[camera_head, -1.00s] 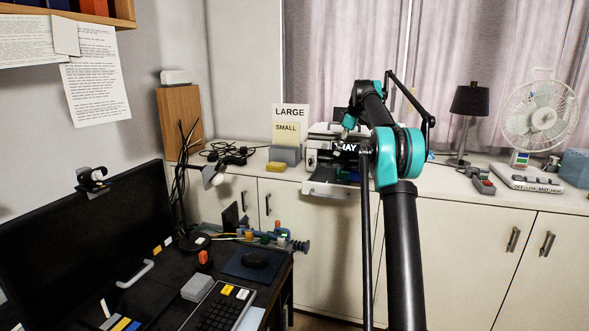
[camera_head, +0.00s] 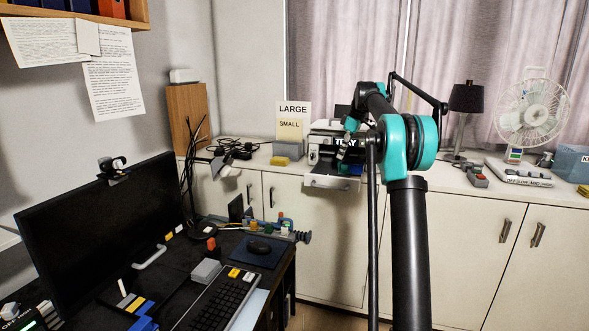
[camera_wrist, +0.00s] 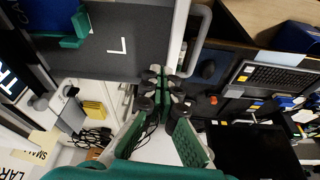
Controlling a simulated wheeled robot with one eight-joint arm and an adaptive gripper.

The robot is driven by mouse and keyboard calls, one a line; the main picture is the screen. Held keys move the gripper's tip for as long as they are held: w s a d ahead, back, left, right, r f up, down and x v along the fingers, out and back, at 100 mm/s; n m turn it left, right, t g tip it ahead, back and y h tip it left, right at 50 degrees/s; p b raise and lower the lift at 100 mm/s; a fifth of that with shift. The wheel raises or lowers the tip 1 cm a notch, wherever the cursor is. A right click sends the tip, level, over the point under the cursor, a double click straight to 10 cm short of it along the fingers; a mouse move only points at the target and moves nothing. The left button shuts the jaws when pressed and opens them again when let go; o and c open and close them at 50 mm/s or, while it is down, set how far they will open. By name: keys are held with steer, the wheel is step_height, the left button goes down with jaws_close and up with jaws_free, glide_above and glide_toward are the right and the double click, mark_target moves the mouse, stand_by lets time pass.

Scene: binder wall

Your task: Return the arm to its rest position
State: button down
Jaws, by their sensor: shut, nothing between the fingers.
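My arm (camera_head: 409,250) rises in front of the cabinets in the head view, bends at a teal joint, and folds over toward the printer. My gripper (camera_head: 346,150) hangs near the printer front, small and partly lost against the dark parts there. In the wrist view my gripper (camera_wrist: 168,88) has its dark, green-padded fingers drawn together and holds nothing. Beyond the fingers lies a dark grey tray (camera_wrist: 130,62) with a white L mark; a blue item (camera_wrist: 50,14) and a green piece sit on it. I cannot tell the gap between fingertips and tray.
The printer (camera_head: 318,140) stands on the white cabinet top, its tray (camera_head: 325,183) sticking out. A desk with a monitor (camera_head: 100,235) and keyboard (camera_head: 222,300) is at left. A lamp (camera_head: 465,98) and fan (camera_head: 530,110) stand at right. Floor shows between desk and cabinets.

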steer(key=s+f+m+t+h, duration=0.1)
steer(key=s+f+m, duration=0.3)
steer(key=s+f, duration=0.5)
steer(key=s+f+m+t+h, duration=0.1)
steer(key=s+f+m, duration=0.3)
steer(key=s+f, duration=0.6)
steer(key=s+f+m+h, duration=0.1)
steer(key=s+f+m, duration=0.4)
steer(key=s, duration=2.6)
step_height(320, 180, down, 5)
steer(key=shift+s+d+r+t, duration=0.15)
steer(key=shift+s+r+t, duration=0.05)
steer(key=shift+s+t, duration=0.2)
steer(key=shift+w, duration=0.1)
